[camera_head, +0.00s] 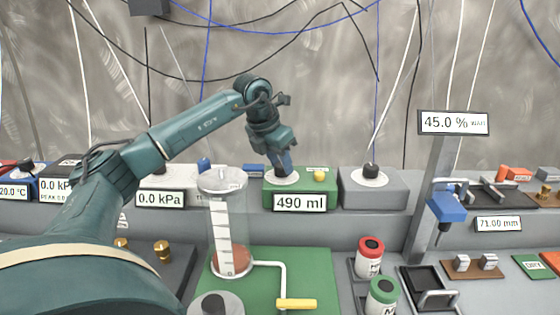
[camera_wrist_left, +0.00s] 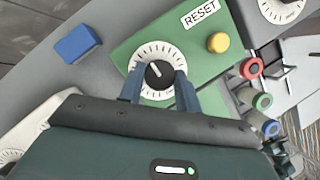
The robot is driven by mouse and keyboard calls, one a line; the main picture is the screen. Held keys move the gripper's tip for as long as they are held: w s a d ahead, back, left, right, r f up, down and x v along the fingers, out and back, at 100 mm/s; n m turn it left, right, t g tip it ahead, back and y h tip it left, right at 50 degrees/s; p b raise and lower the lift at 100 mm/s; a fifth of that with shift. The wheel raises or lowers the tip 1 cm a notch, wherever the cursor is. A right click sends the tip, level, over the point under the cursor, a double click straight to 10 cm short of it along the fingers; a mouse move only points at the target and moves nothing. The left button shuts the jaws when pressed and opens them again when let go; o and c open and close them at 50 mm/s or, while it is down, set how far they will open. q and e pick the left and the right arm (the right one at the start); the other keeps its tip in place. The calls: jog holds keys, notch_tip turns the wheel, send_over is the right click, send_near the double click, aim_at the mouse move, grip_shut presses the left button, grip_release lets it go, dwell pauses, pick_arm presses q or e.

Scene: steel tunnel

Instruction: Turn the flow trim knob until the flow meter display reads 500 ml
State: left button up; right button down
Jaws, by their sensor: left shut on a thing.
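The flow meter is a green box (camera_head: 301,184) in the head view, and its display (camera_head: 300,203) reads 490 ml. The flow trim knob (camera_wrist_left: 158,75) is black with a pale pointer line, on a white ticked dial (camera_wrist_left: 151,53) in the left wrist view. My left gripper (camera_head: 284,168) points down at the dial. Its two fingers (camera_wrist_left: 158,92) stand on either side of the knob, shut on it. My right gripper is not in view.
A yellow button (camera_head: 320,175) sits beside the dial, by a RESET label (camera_wrist_left: 200,13). A grey box with a black knob (camera_head: 370,171) stands to the right. A clear graduated cylinder (camera_head: 224,225) stands in front left. A blue block (camera_wrist_left: 78,44) lies nearby.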

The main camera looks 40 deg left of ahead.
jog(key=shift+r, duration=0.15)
pick_arm(q)
jog(key=shift+r+m+p, duration=0.15)
jog(key=shift+m+p, duration=0.4)
jog(key=shift+m, duration=0.05)
jog(key=m+h+p, duration=0.1)
jog(key=m+p, duration=0.1)
jog(key=shift+a+m+g, duration=0.1)
jog(key=shift+m+g, duration=0.2)
jog(key=shift+m+h+p, duration=0.5)
jog(key=shift+m+p, duration=0.15)
jog(key=shift+m, duration=0.05)
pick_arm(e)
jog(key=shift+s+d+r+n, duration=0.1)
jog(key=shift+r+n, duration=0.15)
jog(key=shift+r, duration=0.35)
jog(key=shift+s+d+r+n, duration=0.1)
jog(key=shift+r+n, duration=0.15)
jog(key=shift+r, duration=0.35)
pick_arm(q)
jog(key=shift+m, duration=0.4)
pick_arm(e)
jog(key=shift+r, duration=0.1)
pick_arm(q)
jog(key=o, duration=1)
jog(key=shift+c, duration=0.2)
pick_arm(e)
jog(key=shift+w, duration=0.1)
